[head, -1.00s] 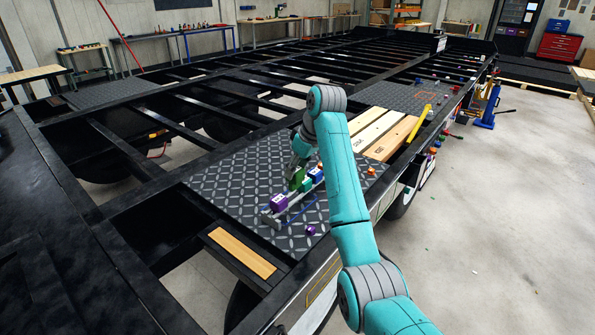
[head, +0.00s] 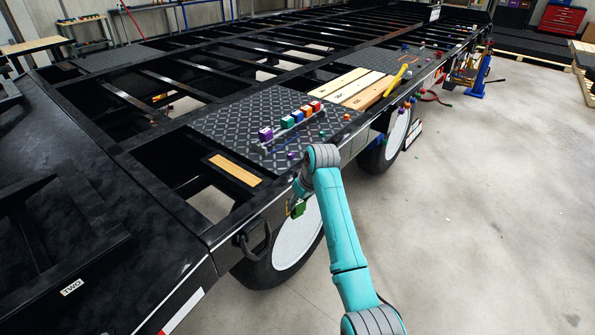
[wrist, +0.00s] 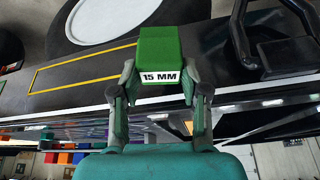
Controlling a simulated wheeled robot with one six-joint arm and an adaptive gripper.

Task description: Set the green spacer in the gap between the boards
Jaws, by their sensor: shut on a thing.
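The green spacer (wrist: 159,52) is a block marked "15 MM", held between the fingertips of my gripper (wrist: 160,90) in the wrist view. In the head view my gripper (head: 297,198) hangs beside the trailer's near side rail, above a wheel, with the green spacer (head: 298,208) in it. Three boards lie side by side on the trailer: a light one (head: 339,81), a pale one (head: 356,88) and a tan one (head: 372,95). Narrow dark lines separate them; I cannot tell how wide the gaps are.
A row of coloured spacers, including a purple one (head: 265,134), stands on the chequered plate (head: 225,120). A yellow bar (head: 396,80) lies beside the boards. A wheel (head: 297,240) is below my gripper. The floor (head: 480,220) to the right is largely clear.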

